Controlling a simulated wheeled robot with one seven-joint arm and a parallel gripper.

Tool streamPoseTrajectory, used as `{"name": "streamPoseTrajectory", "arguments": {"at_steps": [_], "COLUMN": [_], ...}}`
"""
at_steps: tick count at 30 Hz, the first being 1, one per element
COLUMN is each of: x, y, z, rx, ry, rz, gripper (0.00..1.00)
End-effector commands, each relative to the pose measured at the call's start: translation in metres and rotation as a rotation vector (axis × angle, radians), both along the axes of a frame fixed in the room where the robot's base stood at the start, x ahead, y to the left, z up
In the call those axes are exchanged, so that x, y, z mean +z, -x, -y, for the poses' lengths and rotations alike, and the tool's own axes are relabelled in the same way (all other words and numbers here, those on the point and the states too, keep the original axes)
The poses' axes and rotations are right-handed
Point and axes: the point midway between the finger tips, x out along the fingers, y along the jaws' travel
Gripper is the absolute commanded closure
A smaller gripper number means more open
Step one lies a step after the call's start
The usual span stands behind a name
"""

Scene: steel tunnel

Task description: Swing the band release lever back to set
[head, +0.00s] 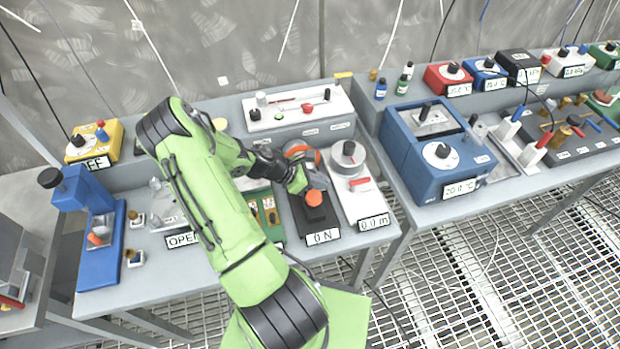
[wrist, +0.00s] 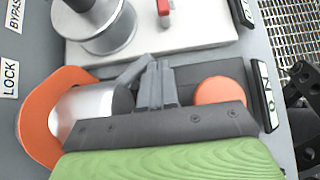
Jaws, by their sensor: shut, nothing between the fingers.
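The dark device with the "0 N" plate (head: 322,236) has an orange ring (head: 302,150) at its back and an orange round cap (head: 314,198) at its front. In the wrist view the orange ring (wrist: 32,118) surrounds a silver cylinder (wrist: 85,112), and the orange cap (wrist: 218,92) is at right. A short grey bar (wrist: 128,74) slants from the cylinder to my fingertips; it may be the band release lever, but I cannot tell for sure. My gripper (head: 298,182) is shut and empty over this device, its fingers (wrist: 162,80) beside the bar. Contact is unclear.
Right beside it stands a white device with a silver knob (head: 348,156), red handle (head: 360,182) and "0.0 m" plate (head: 373,222). "LOCK" (wrist: 9,80) and "BYPASS" labels lie behind. A blue machine (head: 440,160) stands farther right on another bench.

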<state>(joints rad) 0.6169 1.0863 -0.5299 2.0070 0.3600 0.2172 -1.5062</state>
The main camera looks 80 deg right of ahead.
Motion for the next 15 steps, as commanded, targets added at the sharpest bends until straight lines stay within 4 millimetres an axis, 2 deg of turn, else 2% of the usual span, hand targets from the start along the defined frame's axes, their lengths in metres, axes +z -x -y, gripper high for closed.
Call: {"name": "streamPoseTrajectory", "arguments": {"at_steps": [15], "x": [0.082], "y": [-0.076], "z": [-0.044], "rx": [0.005], "ry": [0.002], "rz": [0.003], "gripper": [1.0]}}
